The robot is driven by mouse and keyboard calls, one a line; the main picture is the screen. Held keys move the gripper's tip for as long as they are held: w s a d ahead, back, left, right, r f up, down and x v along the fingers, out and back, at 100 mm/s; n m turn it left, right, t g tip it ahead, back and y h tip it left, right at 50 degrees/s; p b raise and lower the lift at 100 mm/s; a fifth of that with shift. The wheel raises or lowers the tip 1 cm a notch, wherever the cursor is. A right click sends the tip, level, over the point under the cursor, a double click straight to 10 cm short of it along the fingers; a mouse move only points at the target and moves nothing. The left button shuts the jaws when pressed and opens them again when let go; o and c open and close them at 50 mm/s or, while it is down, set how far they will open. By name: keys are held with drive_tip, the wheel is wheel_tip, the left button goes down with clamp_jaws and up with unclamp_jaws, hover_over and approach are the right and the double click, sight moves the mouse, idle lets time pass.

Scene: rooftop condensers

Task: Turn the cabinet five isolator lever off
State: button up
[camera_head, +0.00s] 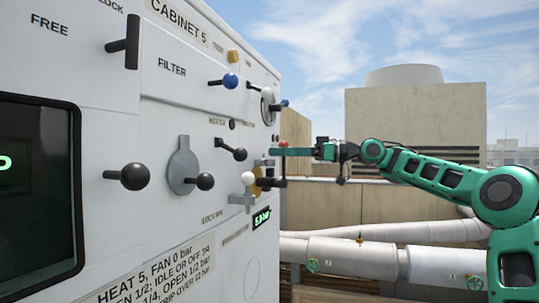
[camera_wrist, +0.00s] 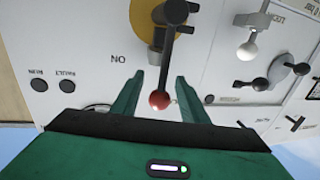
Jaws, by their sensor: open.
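The cabinet five isolator lever is a black arm (camera_wrist: 168,62) with a red ball knob (camera_wrist: 160,100), mounted on a round yellow plate (camera_wrist: 150,18). In the head view the red knob (camera_head: 283,144) stands above the yellow plate (camera_head: 257,181), so the lever points up. Lettering reading "NO", seemingly "ON" upside down, is beside it in the wrist view. My gripper (camera_wrist: 159,80) is open, with a green finger on each side of the red knob. Whether a finger touches it I cannot tell. In the head view my gripper (camera_head: 279,152) reaches the panel from the right.
The white cabinet (camera_head: 165,95) carries several other black, blue and white knobs. A white-knobbed lever (camera_wrist: 247,48) is right of the isolator in the wrist view. Two round buttons, RUN (camera_wrist: 39,85) and FAULT (camera_wrist: 67,86), are at left. Pipes (camera_head: 350,252) run low behind my arm.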

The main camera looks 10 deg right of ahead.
sight(254, 152)
drive_tip(key=shift+x, duration=1.65)
clamp_jaws()
